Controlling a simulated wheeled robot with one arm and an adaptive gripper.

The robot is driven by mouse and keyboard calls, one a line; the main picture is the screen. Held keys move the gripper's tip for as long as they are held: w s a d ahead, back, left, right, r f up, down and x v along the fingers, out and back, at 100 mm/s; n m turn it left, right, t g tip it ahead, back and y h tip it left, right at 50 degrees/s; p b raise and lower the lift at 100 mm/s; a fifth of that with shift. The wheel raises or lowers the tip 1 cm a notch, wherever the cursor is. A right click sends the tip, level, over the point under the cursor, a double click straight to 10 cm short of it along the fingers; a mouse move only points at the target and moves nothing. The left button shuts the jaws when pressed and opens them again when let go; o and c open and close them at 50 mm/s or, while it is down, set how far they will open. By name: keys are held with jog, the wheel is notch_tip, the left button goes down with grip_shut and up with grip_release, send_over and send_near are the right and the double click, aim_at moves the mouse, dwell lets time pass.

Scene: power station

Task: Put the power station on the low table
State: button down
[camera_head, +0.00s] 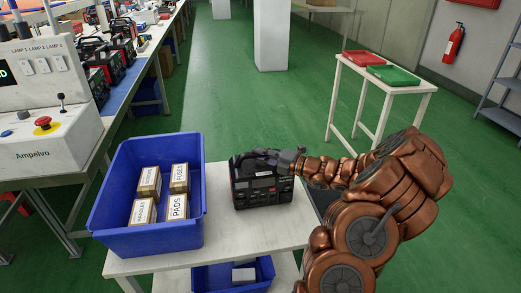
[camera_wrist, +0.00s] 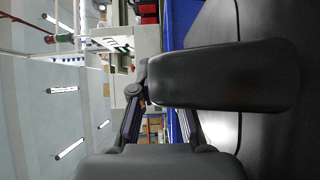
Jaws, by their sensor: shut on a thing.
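The power station (camera_head: 262,190) is a black box with a top handle. It is upright at the white table (camera_head: 232,235) in front of me, to the right of the blue bin. I cannot tell whether its base touches the tabletop or is just above it. My gripper (camera_head: 284,161) reaches in from the right and is shut on its handle. In the wrist view, my gripper's dark finger pads (camera_wrist: 200,125) are large and close, and a dark surface fills the right side.
A blue bin (camera_head: 103,205) with several labelled boxes stands left of the power station. A second white table (camera_head: 405,86) at the back right holds a red tray (camera_head: 363,59) and a green tray (camera_head: 393,75). A workbench (camera_head: 140,78) with more devices runs along the left. Green floor between is clear.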

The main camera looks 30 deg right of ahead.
jog(key=shift+r, duration=0.1)
dwell(0.3)
jog(key=c, duration=1.2)
grip_release()
jog(key=shift+s, duration=0.15)
jog(key=p+v, duration=0.1)
jog(key=v, duration=1.1)
jog(key=shift+p, duration=0.35)
